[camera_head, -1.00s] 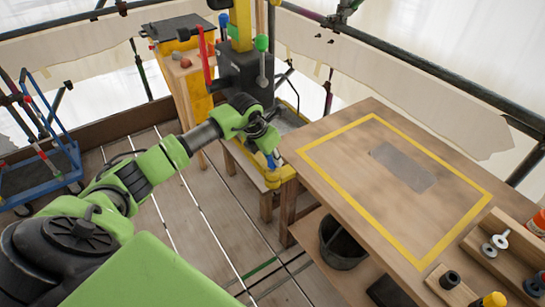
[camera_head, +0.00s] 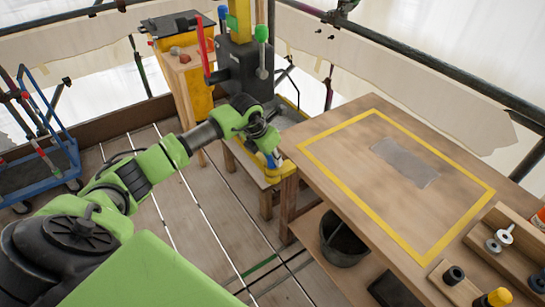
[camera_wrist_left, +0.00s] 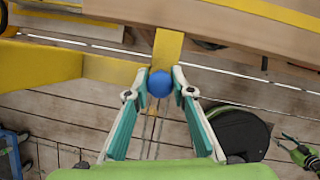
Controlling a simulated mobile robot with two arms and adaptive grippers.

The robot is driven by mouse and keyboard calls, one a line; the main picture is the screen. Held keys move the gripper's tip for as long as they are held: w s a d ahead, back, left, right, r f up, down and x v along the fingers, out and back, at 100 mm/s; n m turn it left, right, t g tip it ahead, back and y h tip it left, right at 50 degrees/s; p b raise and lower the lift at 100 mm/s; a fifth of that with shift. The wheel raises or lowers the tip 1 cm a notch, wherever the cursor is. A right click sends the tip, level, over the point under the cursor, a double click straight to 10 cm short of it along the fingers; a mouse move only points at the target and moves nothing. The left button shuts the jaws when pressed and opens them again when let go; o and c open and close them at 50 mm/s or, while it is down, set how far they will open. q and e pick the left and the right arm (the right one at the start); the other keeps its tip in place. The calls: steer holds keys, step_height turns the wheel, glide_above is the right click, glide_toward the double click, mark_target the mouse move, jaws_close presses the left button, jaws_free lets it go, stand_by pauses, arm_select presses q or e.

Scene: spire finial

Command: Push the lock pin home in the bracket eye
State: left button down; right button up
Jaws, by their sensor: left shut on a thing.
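My left gripper (camera_head: 272,157) is at the yellow frame (camera_head: 262,180) beside the near left corner of the wooden table. In the left wrist view my left gripper (camera_wrist_left: 160,88) is shut on a round blue knob (camera_wrist_left: 160,83), apparently the head of the lock pin. A blue bit of it (camera_head: 273,161) also shows in the head view. A yellow bar (camera_wrist_left: 168,46) lies right behind the knob. The pin's shank and the bracket eye are hidden, so I cannot tell how deep the pin sits.
The wooden table (camera_head: 345,150) has a yellow outline and a grey plate (camera_head: 404,163). A dark bucket (camera_head: 343,238) stands below it. A blue cart (camera_head: 40,170) stands at the left.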

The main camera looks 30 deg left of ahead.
arm_select(q)
steer(key=c, duration=1.7)
jaws_free()
steer(key=v, duration=1.2)
